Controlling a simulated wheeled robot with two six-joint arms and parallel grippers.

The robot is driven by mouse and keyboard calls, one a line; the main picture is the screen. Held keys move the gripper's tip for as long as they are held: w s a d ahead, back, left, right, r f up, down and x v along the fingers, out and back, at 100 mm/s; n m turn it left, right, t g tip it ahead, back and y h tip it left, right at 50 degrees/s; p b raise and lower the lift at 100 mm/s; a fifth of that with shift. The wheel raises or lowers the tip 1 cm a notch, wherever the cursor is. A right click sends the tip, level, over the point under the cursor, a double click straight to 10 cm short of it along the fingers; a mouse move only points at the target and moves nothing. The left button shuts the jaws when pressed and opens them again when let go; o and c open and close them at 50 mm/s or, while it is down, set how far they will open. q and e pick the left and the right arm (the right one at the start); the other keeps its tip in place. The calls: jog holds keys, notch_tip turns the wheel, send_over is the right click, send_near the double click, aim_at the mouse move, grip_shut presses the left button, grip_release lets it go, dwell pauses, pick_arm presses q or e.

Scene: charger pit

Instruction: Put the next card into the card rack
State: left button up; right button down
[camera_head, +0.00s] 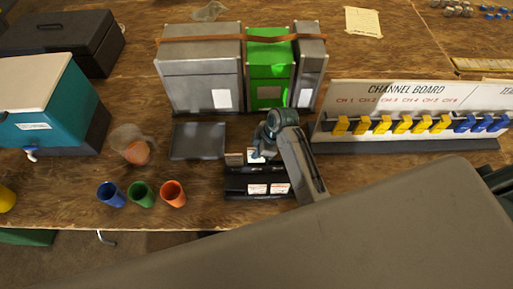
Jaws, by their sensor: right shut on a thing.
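The black card rack (236,186) stands near the table's front edge, in the middle of the view. Two white-labelled cards (257,189) show at its front row. Small pale and brownish cards (234,159) show at its back row. My right gripper (261,154) is over the back row of the rack, shut on a card that is mostly hidden by the gripper. I cannot tell whether the held card is seated in a slot. A dark flat tray (198,141) lies just left of the rack and looks empty. My left gripper is not in view.
A channel board (405,104) with yellow and blue clips stands to the right. Grey and green cases (270,80) stand behind. Blue, green and orange cups (142,194) and a clear beaker (128,138) are left. A teal cooler (44,110) is farther left.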

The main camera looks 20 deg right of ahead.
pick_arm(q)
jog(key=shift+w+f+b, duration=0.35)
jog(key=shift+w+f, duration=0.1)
pick_arm(e)
jog(key=shift+f, duration=1.45)
jog(key=c, duration=1.5)
grip_release()
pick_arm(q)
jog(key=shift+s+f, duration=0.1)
pick_arm(e)
jog(key=shift+d+r, duration=0.1)
